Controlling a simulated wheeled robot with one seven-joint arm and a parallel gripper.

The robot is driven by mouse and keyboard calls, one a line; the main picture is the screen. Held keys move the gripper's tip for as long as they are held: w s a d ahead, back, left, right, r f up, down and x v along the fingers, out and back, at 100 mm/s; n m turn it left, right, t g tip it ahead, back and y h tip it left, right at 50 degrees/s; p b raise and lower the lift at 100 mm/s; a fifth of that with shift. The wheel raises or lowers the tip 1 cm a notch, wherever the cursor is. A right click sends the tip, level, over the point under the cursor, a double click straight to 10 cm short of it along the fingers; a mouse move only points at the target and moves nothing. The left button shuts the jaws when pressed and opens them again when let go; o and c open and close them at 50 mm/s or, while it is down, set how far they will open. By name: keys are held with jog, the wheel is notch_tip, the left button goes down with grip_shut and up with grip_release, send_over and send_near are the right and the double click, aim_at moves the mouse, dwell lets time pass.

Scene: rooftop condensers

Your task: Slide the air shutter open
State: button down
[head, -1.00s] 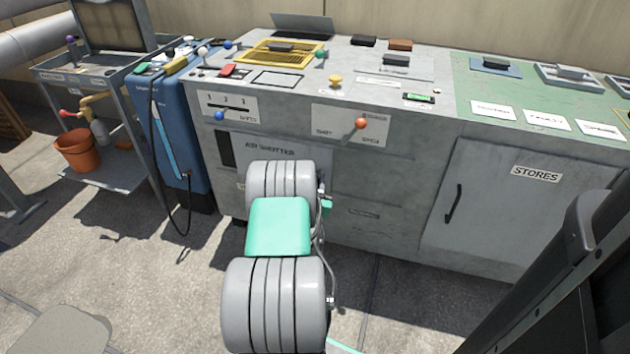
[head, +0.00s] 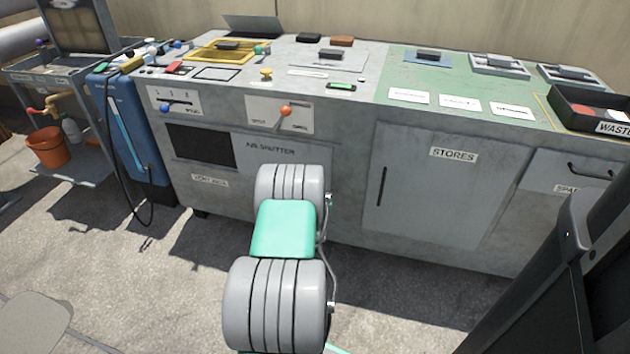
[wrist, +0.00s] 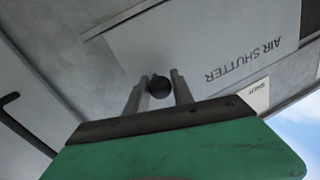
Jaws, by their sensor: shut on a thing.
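The air shutter (head: 247,161) is a grey sliding panel with a printed label on the front of the grey bench. To its left a wide dark opening (head: 200,144) shows. In the wrist view the shutter (wrist: 200,38) appears with its label upside down. My gripper (wrist: 158,88) is shut on the shutter's dark round knob (wrist: 159,87), one finger on each side of it. In the head view my arm hides the knob and the fingers.
An orange-knobbed lever (head: 286,111) and a blue-knobbed slider (head: 165,109) sit above the shutter. The stores door (head: 425,190) is to the right. A blue unit with a hanging hose (head: 127,140) stands left of the bench. The floor in front has clear room.

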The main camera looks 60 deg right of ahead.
jog(key=shift+s, duration=0.25)
jog(key=c, duration=1.1)
grip_release()
jog(key=shift+s+d, duration=0.1)
jog(key=shift+s, duration=0.05)
jog(key=v, duration=0.7)
jog(key=shift+a+r+p, duration=0.1)
jog(key=shift+a+p, duration=0.2)
jog(key=shift+a, duration=0.1)
